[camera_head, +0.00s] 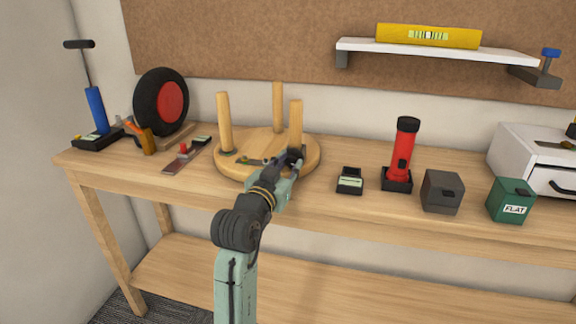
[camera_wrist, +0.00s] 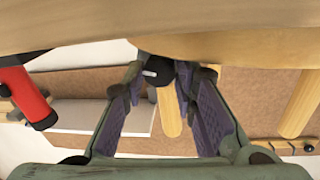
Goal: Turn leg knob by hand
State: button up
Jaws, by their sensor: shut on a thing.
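A round wooden stool top (camera_head: 228,167) lies on the bench with three legs standing up from it. The right leg (camera_head: 296,122) rises just behind my gripper (camera_head: 293,157). In the wrist view, a dark round knob (camera_wrist: 157,72) with a white mark sits between the fingertips of my gripper (camera_wrist: 158,76), which is shut on it. The knob lies close to the edge of the wood. In the head view my fingers and wrist mostly hide it.
A small dark box (camera_head: 350,181), a red flashlight (camera_head: 403,150), a grey box (camera_head: 442,192) and a green box (camera_head: 511,200) stand to the right. A flat tool (camera_head: 187,154) and a black wheel (camera_head: 150,100) are to the left. A shelf (camera_head: 440,52) hangs above.

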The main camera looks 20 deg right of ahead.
jog(key=shift+f+m+b, duration=0.1)
jog(key=shift+m+b, duration=0.6)
grip_shut()
jog(key=shift+m, duration=0.9)
jog(key=o, duration=0.8)
grip_release()
jog(key=v, duration=1.2)
jog(key=shift+r, duration=0.35)
